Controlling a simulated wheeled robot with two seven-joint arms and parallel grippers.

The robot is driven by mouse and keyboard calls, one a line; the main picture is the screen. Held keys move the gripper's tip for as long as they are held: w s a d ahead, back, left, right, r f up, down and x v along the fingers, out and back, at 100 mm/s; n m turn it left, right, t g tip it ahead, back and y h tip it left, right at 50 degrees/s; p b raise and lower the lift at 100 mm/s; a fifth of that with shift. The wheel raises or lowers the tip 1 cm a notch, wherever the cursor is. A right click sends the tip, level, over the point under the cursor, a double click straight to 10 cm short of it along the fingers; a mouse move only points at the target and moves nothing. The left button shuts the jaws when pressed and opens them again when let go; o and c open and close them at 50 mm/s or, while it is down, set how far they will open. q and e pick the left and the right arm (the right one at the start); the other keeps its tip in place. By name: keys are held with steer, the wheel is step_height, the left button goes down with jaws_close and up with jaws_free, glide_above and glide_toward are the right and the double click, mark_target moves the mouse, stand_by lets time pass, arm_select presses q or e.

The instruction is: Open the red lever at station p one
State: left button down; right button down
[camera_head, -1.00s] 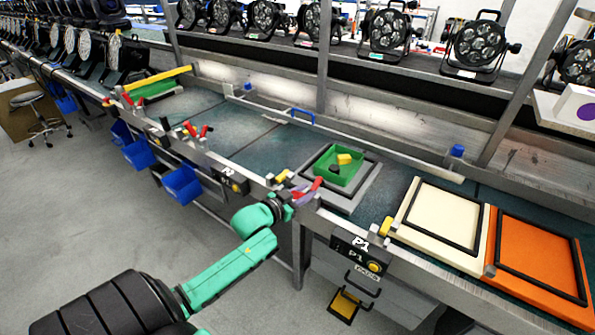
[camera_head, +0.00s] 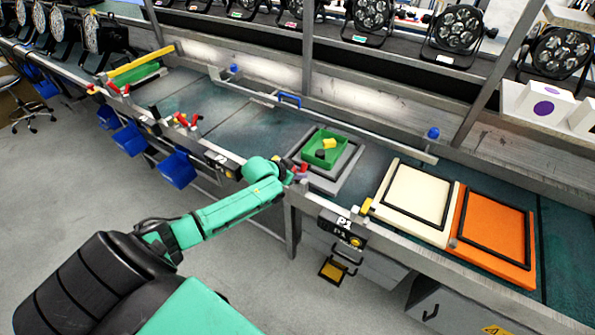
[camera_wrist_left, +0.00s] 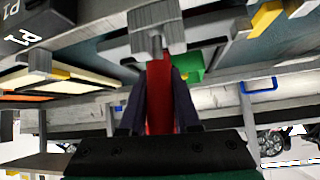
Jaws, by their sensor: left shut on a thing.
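The red lever (camera_head: 304,167) stands at the front rail of the bench, left of the P1 sign (camera_head: 343,228). In the head view only a small part of it shows past my left gripper (camera_head: 298,176). In the left wrist view the red lever (camera_wrist_left: 159,95) runs between the two dark fingers of my left gripper (camera_wrist_left: 158,100), which is shut on it. A grey metal bracket (camera_wrist_left: 156,28) is at the lever's far end. The P1 lettering (camera_wrist_left: 22,38) appears upside down at the left of that view. My right gripper is not in view.
A cream board (camera_head: 385,200) and an orange board (camera_head: 462,240) lie to the right. Other red levers (camera_head: 183,120) and blue bins (camera_head: 176,170) are along the left.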

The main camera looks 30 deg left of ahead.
arm_select(q)
steer(key=c, duration=0.6)
jaws_free()
steer(key=shift+w, duration=0.1)
steer(key=p+v, duration=0.2)
steer(key=v, duration=1.2)
steer(key=shift+r, duration=0.3)
steer(key=shift+a+f, duration=0.1)
